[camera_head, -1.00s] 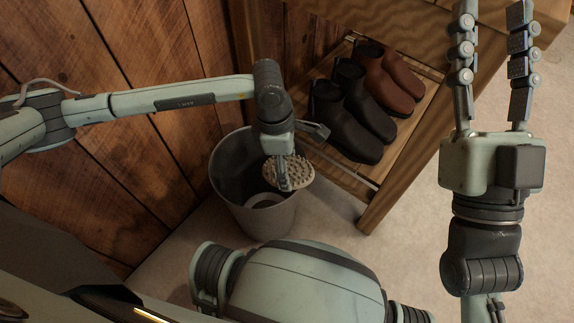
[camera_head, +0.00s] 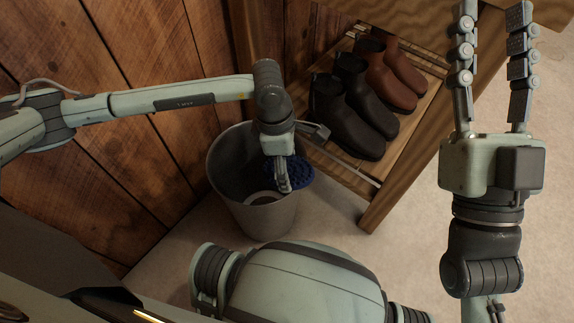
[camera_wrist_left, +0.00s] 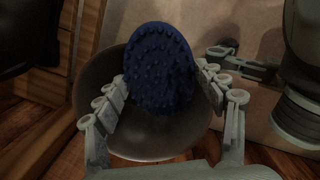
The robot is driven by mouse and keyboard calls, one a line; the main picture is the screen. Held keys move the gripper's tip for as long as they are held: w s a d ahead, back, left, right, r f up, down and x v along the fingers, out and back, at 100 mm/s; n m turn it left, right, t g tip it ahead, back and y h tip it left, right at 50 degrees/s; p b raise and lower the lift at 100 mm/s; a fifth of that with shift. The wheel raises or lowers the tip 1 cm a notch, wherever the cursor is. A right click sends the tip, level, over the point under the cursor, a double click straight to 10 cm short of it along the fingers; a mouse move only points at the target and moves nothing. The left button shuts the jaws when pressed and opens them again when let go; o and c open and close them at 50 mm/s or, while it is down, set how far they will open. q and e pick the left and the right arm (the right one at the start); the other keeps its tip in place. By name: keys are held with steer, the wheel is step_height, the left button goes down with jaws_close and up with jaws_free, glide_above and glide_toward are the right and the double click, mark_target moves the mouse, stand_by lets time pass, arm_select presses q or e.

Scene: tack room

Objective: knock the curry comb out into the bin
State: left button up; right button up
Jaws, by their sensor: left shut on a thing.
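The curry comb is an oval, dark blue pad with rubbery nubs (camera_head: 298,173). My left gripper (camera_head: 284,188) is shut on it and holds it over the mouth of the grey bin (camera_head: 262,222). In the left wrist view the comb (camera_wrist_left: 160,65) shows its nubbed face between the two fingers (camera_wrist_left: 160,90), with the bin's rim (camera_wrist_left: 92,80) beneath it. The bin stands upright on the floor; a pale, round patch shows at its bottom. My right gripper (camera_head: 493,10) is open and empty, at the right, far from the bin.
A wooden bench (camera_head: 385,195) with a low shelf stands just right of the bin. It holds black boots (camera_head: 345,115) and brown boots (camera_head: 390,75). A plank wall (camera_head: 140,150) is behind and left of the bin. Pale floor (camera_head: 345,220) is clear in front.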

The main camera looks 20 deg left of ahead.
arm_select(q)
step_height(320, 180, up, 3)
steer(key=shift+f+p, duration=0.15)
steer(key=shift+p, duration=0.35)
arm_select(e)
steer(key=shift+r, duration=0.85)
arm_select(q)
step_height(320, 180, down, 6)
steer(key=b, duration=0.5)
steer(key=shift+f+b, duration=0.2)
steer(key=shift+b, duration=0.15)
arm_select(e)
step_height(320, 180, down, 6)
arm_select(q)
steer(key=shift+r+p, duration=0.45)
steer(key=shift+r, duration=0.05)
steer(key=shift+c, duration=0.6)
step_height(320, 180, up, 6)
steer(key=p, duration=0.3)
steer(key=shift+f+p, duration=0.25)
steer(key=shift+p, duration=0.05)
arm_select(e)
step_height(320, 180, up, 5)
steer(key=shift+f, duration=0.15)
